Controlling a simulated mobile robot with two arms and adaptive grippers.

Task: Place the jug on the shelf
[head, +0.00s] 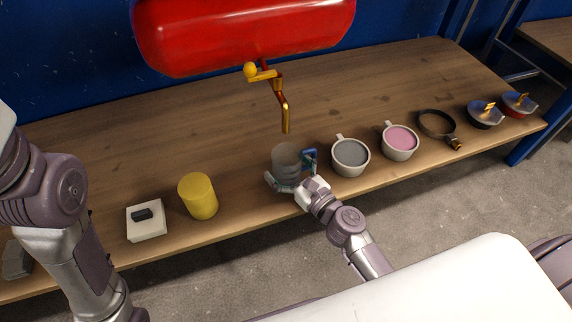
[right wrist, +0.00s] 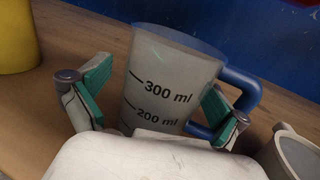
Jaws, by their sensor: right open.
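The jug (head: 287,158) is a clear measuring jug standing upright near the front edge of the wooden bench. The right wrist view shows the jug (right wrist: 170,75) close up, with 300 ml and 200 ml marks and a blue handle on its right. My right gripper (head: 290,178) is open, with one finger on each side of the jug. In the wrist view my right gripper (right wrist: 156,105) has its right finger beside the handle; whether the pads touch the jug I cannot tell.
A yellow cylinder (head: 198,196) and a white block (head: 147,220) stand left of the jug. A grey-filled cup (head: 350,157), a pink-filled cup (head: 400,142) and a ring clamp (head: 437,125) are to its right. A red tank (head: 245,35) with a brass valve (head: 265,75) hangs above.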

